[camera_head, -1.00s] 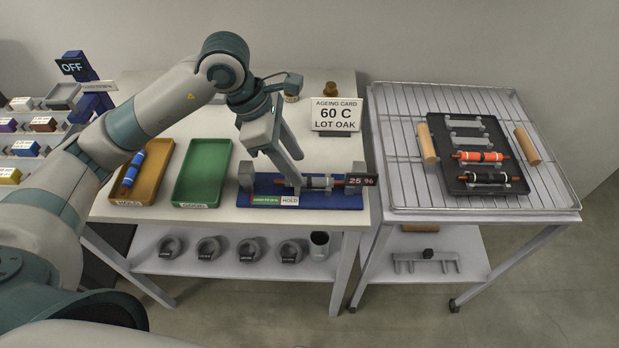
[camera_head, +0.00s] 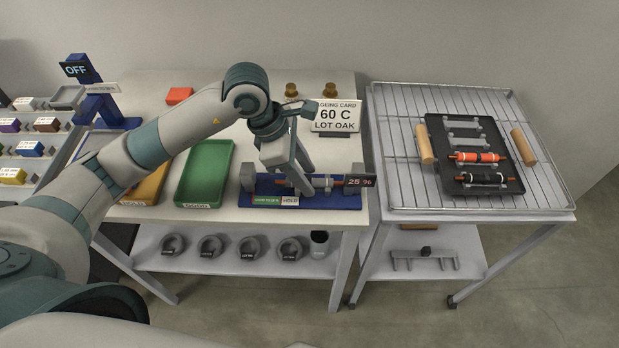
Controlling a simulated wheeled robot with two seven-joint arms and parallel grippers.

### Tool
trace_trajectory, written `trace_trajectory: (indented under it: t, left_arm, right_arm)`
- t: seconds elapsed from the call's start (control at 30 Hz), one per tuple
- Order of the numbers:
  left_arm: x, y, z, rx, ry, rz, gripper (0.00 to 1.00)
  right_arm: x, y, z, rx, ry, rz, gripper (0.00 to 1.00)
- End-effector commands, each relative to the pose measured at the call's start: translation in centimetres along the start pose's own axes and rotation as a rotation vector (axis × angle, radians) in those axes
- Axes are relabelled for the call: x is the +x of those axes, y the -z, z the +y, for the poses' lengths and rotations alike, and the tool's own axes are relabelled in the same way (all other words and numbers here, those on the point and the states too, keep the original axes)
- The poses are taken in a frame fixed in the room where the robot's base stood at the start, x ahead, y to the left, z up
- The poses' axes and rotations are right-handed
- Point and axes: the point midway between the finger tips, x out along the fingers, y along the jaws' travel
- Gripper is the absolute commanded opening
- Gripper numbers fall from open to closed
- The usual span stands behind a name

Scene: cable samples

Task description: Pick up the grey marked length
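The grey marked length (camera_head: 322,183), with pale bands, lies across the blue fixture (camera_head: 330,202) at the front of the white table. My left gripper (camera_head: 309,181) points down at the left part of the grey length. Its two fingers are apart, one nearer and one farther back, with the tips close to the length. The fingers hide part of the length, and I cannot tell whether they touch it. My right gripper is not in view.
A green tray (camera_head: 182,187) and an amber tray (camera_head: 150,187) stand left of the fixture. The ageing card (camera_head: 336,114) stands behind it. On the right, a wire rack (camera_head: 400,188) holds a black tray (camera_head: 437,140) with an orange length (camera_head: 478,157) and a black length (camera_head: 485,177).

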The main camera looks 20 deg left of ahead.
Motion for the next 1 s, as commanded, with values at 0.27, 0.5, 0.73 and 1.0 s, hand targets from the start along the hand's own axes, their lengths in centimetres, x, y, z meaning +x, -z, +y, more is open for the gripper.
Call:
trace_trajectory:
  t: [0.27,0.5,0.73,1.0]
  left_arm:
    - [0.5,0.0,0.0,0.001,-0.001,0.0,0.4]
    - [0.5,0.0,0.0,0.001,-0.001,0.0,0.4]
    - [0.5,0.0,0.0,0.001,-0.001,0.0,0.0]
    - [0.4,0.0,0.0,0.001,-0.001,0.0,0.0]
  right_arm:
    - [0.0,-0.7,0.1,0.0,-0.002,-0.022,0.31]
    - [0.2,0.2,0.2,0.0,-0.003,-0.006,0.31]
    - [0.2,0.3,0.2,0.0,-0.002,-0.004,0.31]
    - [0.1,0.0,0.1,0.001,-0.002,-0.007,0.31]
